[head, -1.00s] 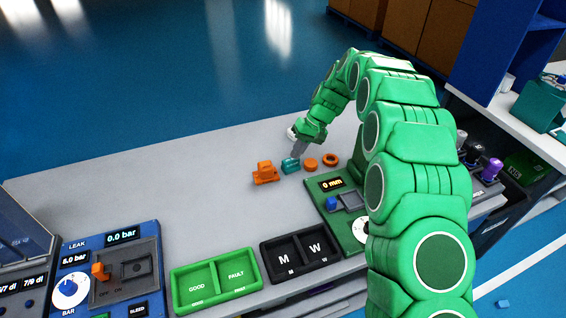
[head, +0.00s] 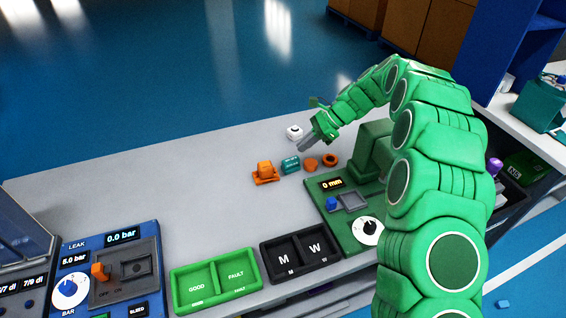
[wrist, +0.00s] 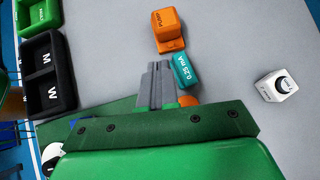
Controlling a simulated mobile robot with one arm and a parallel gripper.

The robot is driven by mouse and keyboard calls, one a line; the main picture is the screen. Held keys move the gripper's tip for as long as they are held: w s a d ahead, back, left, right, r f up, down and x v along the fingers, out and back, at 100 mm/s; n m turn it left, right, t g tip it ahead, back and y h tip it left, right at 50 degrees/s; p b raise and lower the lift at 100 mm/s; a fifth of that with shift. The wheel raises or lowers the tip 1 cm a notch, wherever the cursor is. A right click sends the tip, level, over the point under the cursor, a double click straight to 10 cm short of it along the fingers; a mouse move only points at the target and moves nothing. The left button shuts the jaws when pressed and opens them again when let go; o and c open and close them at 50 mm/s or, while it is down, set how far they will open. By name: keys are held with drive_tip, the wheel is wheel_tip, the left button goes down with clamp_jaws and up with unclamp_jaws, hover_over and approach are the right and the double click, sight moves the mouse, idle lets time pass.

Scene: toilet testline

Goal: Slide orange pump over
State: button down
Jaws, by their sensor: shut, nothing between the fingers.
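The orange pump (head: 264,173), a small block on a flat base, sits upright on the grey bench, left of a teal block (head: 290,165). In the wrist view the pump (wrist: 168,28) lies past my fingertips, with dark lettering on it. The teal block (wrist: 187,72), marked 0.25 mA, is just right of my fingers there. My gripper (head: 302,148) is shut and empty, by the teal block and apart from the pump. Its closed grey fingers (wrist: 158,68) point towards the pump's side in the wrist view.
An orange disc (head: 310,164) and an orange ring (head: 330,159) lie right of the teal block. A white cube (head: 294,132) stands behind. The green 0 mm station (head: 345,240), black M/W tray (head: 300,258) and green GOOD/FAULT tray (head: 216,282) line the front. Bench left of the pump is clear.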

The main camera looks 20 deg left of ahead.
sight(266, 168)
drive_tip(key=x, duration=1)
idle(0.3)
drive_tip(key=s+a, duration=0.2)
drive_tip(key=a, duration=0.1)
drive_tip(key=shift+s+a, duration=0.2)
